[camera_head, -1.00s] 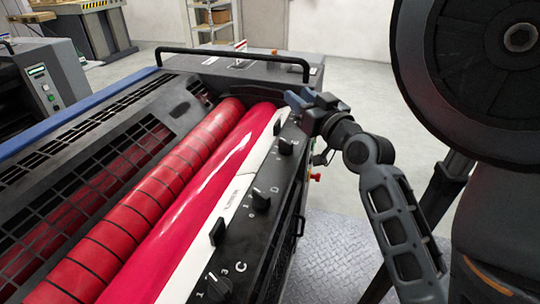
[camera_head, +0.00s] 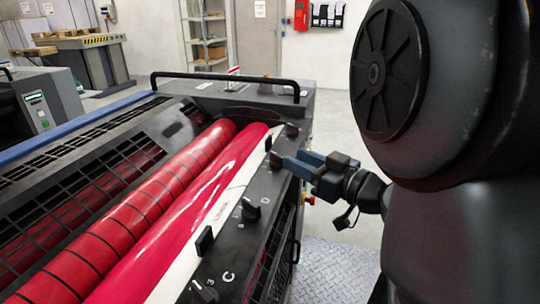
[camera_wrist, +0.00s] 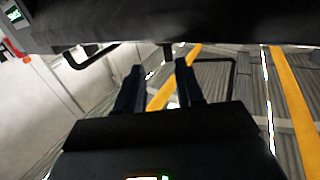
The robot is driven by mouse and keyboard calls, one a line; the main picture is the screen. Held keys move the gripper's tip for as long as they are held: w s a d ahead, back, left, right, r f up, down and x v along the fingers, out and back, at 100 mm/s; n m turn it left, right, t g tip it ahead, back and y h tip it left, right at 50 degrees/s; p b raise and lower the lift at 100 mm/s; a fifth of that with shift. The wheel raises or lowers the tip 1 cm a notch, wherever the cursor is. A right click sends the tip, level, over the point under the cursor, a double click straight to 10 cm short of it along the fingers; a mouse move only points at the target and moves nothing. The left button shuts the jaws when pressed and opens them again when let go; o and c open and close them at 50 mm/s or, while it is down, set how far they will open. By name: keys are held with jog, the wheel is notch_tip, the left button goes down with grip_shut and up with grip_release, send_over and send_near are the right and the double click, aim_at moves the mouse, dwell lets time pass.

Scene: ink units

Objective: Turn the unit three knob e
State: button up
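The unit's black side panel carries a row of black knobs. Knob e (camera_head: 275,158) is the one beyond knob D (camera_head: 250,208); its letter is not readable now. My gripper (camera_head: 292,160) is just right of knob e, its bluish fingers pointing left at it. I cannot tell whether they touch. In the wrist view, my gripper's two dark fingers (camera_wrist: 160,82) are apart with a clear gap. A small dark stub (camera_wrist: 168,50) below the dark machine edge lies ahead between the fingertips; I cannot tell whether it is knob e.
Red rollers (camera_head: 190,180) lie left of the panel. A black handrail (camera_head: 225,76) crosses the far end of the unit. Another knob (camera_head: 292,128) stands beyond knob e, and knob C (camera_head: 205,290) is nearest. Checker-plate floor (camera_head: 335,270) lies right of the panel.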

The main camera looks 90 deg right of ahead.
aim_at(275, 153)
jog(key=x, duration=0.2)
jog(key=p+x, duration=0.1)
jog(key=x, duration=0.1)
jog(key=p+x, duration=0.1)
jog(key=x, duration=0.1)
jog(key=shift+w+a+r, duration=0.15)
jog(key=shift+w+a, duration=0.05)
jog(key=shift+w, duration=0.45)
jog(key=shift+w+d, duration=0.35)
jog(key=shift+w, duration=0.05)
grip_shut()
